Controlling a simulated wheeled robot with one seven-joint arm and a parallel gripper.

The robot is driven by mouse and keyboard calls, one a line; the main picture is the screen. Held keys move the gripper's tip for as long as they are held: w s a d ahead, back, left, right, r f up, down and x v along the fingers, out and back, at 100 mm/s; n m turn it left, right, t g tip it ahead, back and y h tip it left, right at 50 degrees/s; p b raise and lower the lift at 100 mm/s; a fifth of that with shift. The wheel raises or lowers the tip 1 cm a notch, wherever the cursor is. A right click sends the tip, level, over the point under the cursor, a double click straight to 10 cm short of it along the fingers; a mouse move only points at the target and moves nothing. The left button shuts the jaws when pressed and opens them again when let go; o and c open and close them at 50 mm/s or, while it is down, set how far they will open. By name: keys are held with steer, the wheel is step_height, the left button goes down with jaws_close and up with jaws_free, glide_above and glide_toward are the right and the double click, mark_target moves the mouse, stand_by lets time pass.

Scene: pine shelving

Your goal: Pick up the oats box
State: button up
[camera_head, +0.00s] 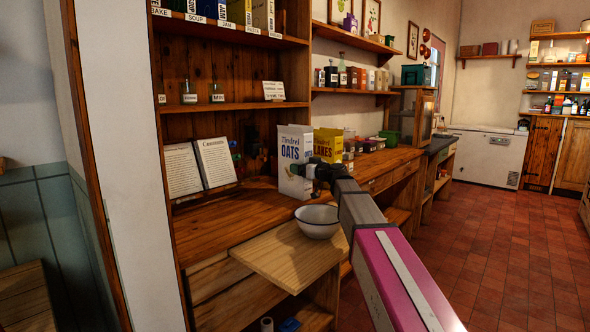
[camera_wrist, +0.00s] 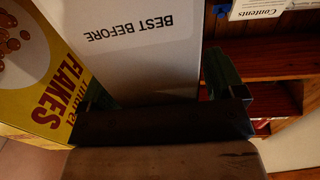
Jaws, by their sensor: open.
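The oats box (camera_head: 294,150) is white with blue lettering and stands upright on the wooden counter of the shelving. My gripper (camera_head: 312,170) is at the box's right side in the head view. In the wrist view, the white side of the oats box (camera_wrist: 140,45), printed "BEST BEFORE", lies between the two open fingers of my gripper (camera_wrist: 158,88). The fingers are on either side of the box; I cannot tell whether either touches it. The box's lower part is hidden by my gripper in the wrist view.
A yellow flakes box (camera_head: 328,143) stands close to the oats box and fills the left of the wrist view (camera_wrist: 40,75). A white bowl (camera_head: 318,222) sits on a pull-out board (camera_head: 275,258) in front. An open book (camera_head: 200,165) leans at left.

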steer(key=c, duration=1.1)
steer(key=shift+r, duration=0.1)
